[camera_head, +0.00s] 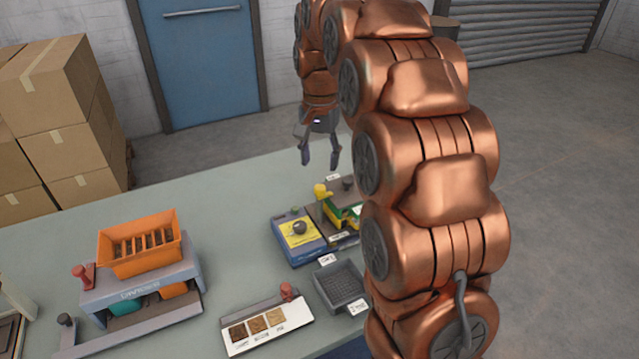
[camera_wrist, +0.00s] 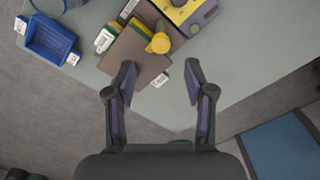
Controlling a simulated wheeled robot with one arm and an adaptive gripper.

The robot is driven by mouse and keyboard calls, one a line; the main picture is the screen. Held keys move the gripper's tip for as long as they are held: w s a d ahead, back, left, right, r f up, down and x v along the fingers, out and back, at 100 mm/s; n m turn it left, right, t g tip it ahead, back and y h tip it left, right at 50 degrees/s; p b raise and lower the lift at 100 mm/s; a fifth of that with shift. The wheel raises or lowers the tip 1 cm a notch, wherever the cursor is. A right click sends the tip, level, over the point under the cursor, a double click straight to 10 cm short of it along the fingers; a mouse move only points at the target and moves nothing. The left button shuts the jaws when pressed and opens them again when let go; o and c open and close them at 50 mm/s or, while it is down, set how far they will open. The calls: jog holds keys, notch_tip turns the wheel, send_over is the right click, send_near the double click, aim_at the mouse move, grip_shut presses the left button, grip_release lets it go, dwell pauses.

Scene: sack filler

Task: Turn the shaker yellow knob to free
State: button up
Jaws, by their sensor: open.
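A yellow knob (camera_head: 320,190) stands up at the back of a small green, yellow and dark unit on the table. In the wrist view the yellow knob (camera_wrist: 159,43) is round, with a short arm, beside a brown plate (camera_wrist: 132,52). My gripper (camera_head: 320,158) is open and empty, pointing down above the far side of the table. In the wrist view my gripper (camera_wrist: 159,72) has its two fingers spread, with the knob beyond the fingertips, apart from them. My arm hides part of the unit's right side in the head view. The knob's marked positions are too small to read.
A blue box with a yellow face and dark knob (camera_head: 300,229) sits close beside the unit. A dark tray (camera_head: 340,284) and a sample board (camera_head: 264,328) lie nearer. An orange hopper (camera_head: 140,262) stands left. Bare table (camera_head: 215,205) lies between the hopper and unit.

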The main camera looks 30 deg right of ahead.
aim_at(320, 187)
jog(key=shift+w+d+f, duration=0.15)
jog(key=shift+w+f, duration=0.05)
jog(key=shift+w, duration=0.05)
jog(key=shift+f+p, duration=1.2)
jog(key=shift+f, duration=2.5)
grip_shut()
